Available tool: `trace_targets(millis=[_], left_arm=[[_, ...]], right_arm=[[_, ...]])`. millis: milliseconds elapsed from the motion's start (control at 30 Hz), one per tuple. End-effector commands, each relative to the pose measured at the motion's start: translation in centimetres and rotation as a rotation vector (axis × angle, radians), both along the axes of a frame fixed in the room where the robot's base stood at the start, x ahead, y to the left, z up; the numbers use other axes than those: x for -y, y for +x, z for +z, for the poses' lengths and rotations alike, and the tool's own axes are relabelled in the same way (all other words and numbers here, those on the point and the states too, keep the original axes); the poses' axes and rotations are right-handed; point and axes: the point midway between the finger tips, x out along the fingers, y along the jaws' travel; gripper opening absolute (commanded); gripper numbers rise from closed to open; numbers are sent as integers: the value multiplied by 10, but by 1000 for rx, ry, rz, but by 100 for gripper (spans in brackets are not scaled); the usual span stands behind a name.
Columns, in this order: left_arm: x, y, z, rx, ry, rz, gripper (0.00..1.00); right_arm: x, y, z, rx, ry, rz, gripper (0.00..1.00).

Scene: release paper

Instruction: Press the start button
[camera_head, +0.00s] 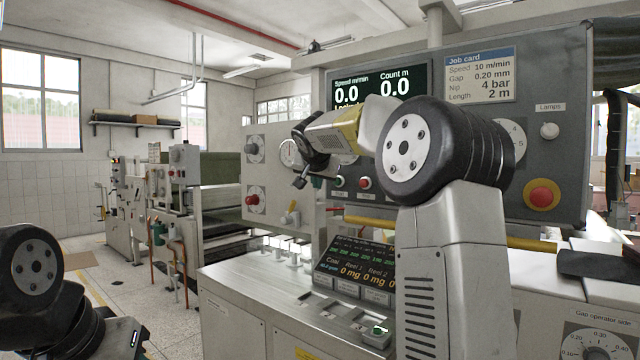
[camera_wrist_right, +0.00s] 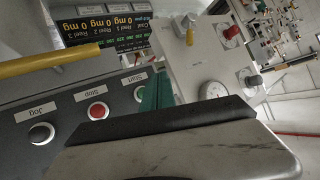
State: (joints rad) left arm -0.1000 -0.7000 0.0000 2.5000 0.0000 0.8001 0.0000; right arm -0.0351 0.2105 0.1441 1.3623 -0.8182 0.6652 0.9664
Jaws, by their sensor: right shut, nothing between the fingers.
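The green start button (camera_head: 340,182) is on the grey control panel, left of the red stop button (camera_head: 365,183). In the right wrist view the start button (camera_wrist_right: 138,94) sits under its "Start" label, partly hidden by my green fingertips. My right gripper (camera_head: 316,182) is shut and empty, just left of the start button in the head view. Its fingertips (camera_wrist_right: 156,92) overlap the button's edge in the wrist view. I cannot tell whether they touch it. Only dark links of my left arm show at the lower left; its gripper is out of view.
The stop button (camera_wrist_right: 97,111) and the black jog button (camera_wrist_right: 41,132) are in the same row. A yellow bar (camera_wrist_right: 50,62) runs beside the row. A red emergency button (camera_head: 541,195) is at the panel's right. A lower display (camera_head: 352,262) stands below.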

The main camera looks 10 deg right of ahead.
Motion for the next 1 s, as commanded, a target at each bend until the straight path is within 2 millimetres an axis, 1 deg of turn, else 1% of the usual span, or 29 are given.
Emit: trace_targets(millis=[33,200,400,600,1000], left_arm=[[0,0,0,0,0,0,36],[0,0,0,0,0,0,36],[0,0,0,0,0,0,36],[0,0,0,0,0,0,36],[0,0,0,0,0,0,36]], right_arm=[[7,6,-1,0,1,-3,0],[25,20,-1,0,2,-2,0],[38,31,0,0,0,0,0],[43,34,0,0,0,1,0],[43,34,0,0,0,1,0]])
